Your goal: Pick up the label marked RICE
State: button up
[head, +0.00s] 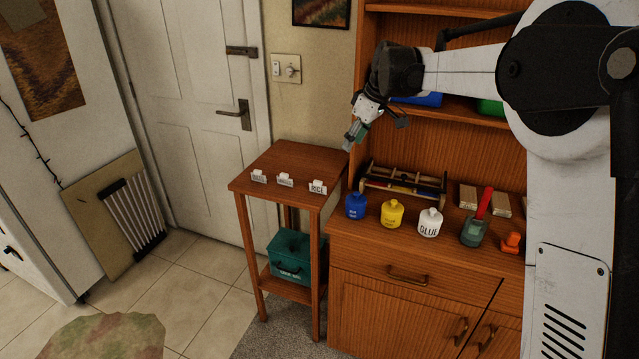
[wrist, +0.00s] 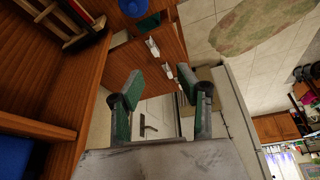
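The label marked RICE (head: 318,187) is a small white card standing at the right front of the small wooden side table (head: 285,158). Two similar white labels, one in the middle (head: 285,180) and one at the left (head: 259,177), stand in a row with it; their text is too small to read. In the wrist view three labels show beyond the fingers, and the one nearest the blue bottle (wrist: 153,47) appears to be RICE. My gripper (head: 352,138) is open and empty, above and to the right of the side table, clear of all labels.
A cabinet holds blue (head: 356,206), yellow (head: 392,214) and white GLUE (head: 430,223) bottles, a wooden tool carrier (head: 402,187) and a green holder (head: 474,233). A shelf (head: 470,105) stands behind my arm. A teal box (head: 291,262) sits under the side table. A door (head: 190,100) stands behind.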

aim_at(318, 182)
jog(key=w+a+f+n, duration=0.1)
jog(key=w+a+f, duration=0.2)
jog(key=f, duration=0.2)
jog(key=w+a+f+n, duration=0.1)
jog(key=w+a+f, duration=0.2)
jog(key=f, duration=0.3)
jog(key=w+a+f+n+g+p, duration=0.1)
jog(key=w+a+f, duration=0.1)
jog(key=f, duration=0.3)
jog(key=shift+w+a+f+y, duration=0.3)
jog(key=shift+w+a+y, duration=0.1)
jog(key=shift+w, duration=0.25)
jog(key=shift+w+p+x, duration=0.15)
jog(key=shift+p+x, duration=0.1)
jog(key=shift+x, duration=1.05)
jog(key=shift+w+p+x, duration=0.2)
jog(key=shift+x, duration=1.15)
jog(key=shift+d, duration=0.1)
grip_shut()
